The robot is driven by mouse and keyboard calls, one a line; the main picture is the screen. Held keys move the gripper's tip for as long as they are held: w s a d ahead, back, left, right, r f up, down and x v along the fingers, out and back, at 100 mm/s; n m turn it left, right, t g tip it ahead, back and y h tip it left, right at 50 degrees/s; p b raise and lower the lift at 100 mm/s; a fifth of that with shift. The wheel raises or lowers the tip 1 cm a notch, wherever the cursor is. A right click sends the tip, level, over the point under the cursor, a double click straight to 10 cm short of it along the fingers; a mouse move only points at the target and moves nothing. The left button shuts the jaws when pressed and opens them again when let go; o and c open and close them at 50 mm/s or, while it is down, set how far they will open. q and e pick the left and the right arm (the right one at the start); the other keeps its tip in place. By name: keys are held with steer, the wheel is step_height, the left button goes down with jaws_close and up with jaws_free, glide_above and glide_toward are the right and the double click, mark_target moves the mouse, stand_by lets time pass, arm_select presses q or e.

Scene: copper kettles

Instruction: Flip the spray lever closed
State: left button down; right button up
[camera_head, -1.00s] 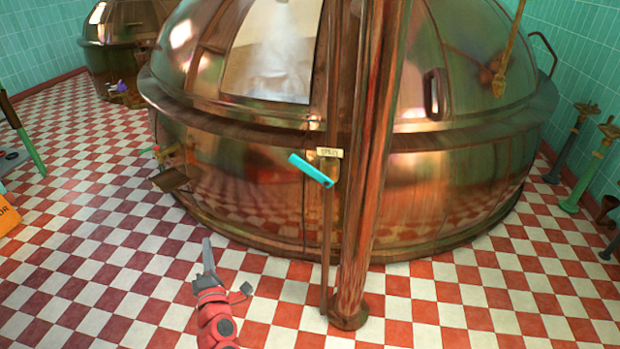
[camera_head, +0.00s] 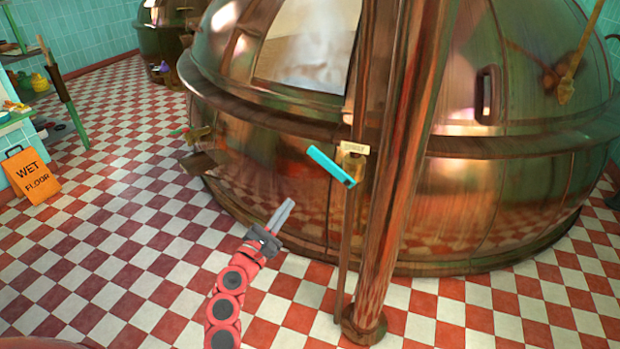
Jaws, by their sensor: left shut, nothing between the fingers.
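The spray lever (camera_head: 331,166) is a turquoise handle on a thin copper pipe, under a small brass label plate (camera_head: 355,148). It slants from upper left down to the right, with its dark end at the pipe. My left gripper (camera_head: 287,205) is on a red arm from the bottom of the view. Its grey fingers are shut with nothing between them, pointing up and right. In the picture they are below and left of the lever, apart from it. My right gripper is not in view.
A large copper kettle (camera_head: 270,150) with an open hatch stands behind the lever. A thick copper column (camera_head: 400,200) rises just right of it. An orange wet floor sign (camera_head: 31,176) stands at the left. The checkered floor between is clear.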

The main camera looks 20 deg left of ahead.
mark_target(331, 167)
arm_select(q)
steer(key=w+d+r+p, duration=0.1)
steer(key=w+d+r, duration=0.3)
steer(key=w, duration=0.5)
steer(key=shift+w+r, duration=0.3)
steer(key=shift+r, duration=0.3)
steer(key=shift+d+r+m+p, duration=0.1)
steer(key=shift+r+m+p, duration=0.2)
steer(key=shift+m, duration=0.1)
